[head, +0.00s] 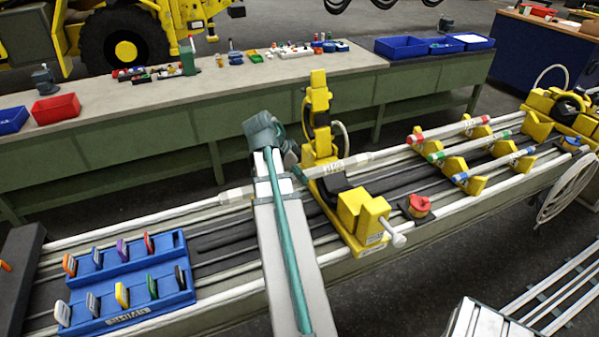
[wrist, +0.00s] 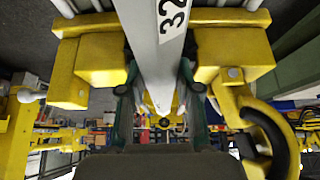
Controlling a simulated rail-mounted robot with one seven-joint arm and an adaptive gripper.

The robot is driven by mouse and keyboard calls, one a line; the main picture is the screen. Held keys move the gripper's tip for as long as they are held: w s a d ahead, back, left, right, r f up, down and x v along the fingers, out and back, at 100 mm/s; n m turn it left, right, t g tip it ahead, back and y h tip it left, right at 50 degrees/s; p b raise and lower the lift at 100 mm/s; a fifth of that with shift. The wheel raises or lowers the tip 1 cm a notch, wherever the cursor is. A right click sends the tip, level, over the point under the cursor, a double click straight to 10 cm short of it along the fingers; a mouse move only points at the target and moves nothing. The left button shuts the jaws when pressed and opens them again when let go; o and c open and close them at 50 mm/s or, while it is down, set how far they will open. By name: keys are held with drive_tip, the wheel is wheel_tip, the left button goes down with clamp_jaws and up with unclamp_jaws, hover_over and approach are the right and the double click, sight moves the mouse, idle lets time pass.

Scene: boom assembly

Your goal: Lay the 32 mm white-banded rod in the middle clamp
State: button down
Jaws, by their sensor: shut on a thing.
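The pale grey rod (head: 237,194) with a white label reading 32 is held level, running left to right in the head view. It also fills the upper middle of the wrist view (wrist: 150,50). My gripper (wrist: 158,88) is shut on the rod, one dark teal finger on each side. In the head view the gripper is mostly hidden behind my forearm. The yellow middle clamp (head: 362,213) stands on the rails, its tall yellow arm (head: 319,100) upright. The rod crosses in front of this arm's lower part. I cannot tell whether the rod touches the clamp.
Red-banded (head: 447,130), green-banded (head: 470,146) and blue-banded (head: 493,165) rods lie on yellow supports at the right. A blue rack (head: 125,290) of coloured tabs sits at left. A red knob (head: 419,204) stands beside the clamp. A long workbench (head: 150,135) runs behind.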

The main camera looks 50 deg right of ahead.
drive_tip(key=shift+f+b, duration=1.05)
drive_tip(key=shift+f, duration=0.9)
drive_tip(key=shift+f+b, duration=1.15)
drive_tip(key=shift+f, duration=0.5)
drive_tip(key=c, duration=0.7)
unclamp_jaws()
drive_tip(key=shift+a, duration=0.1)
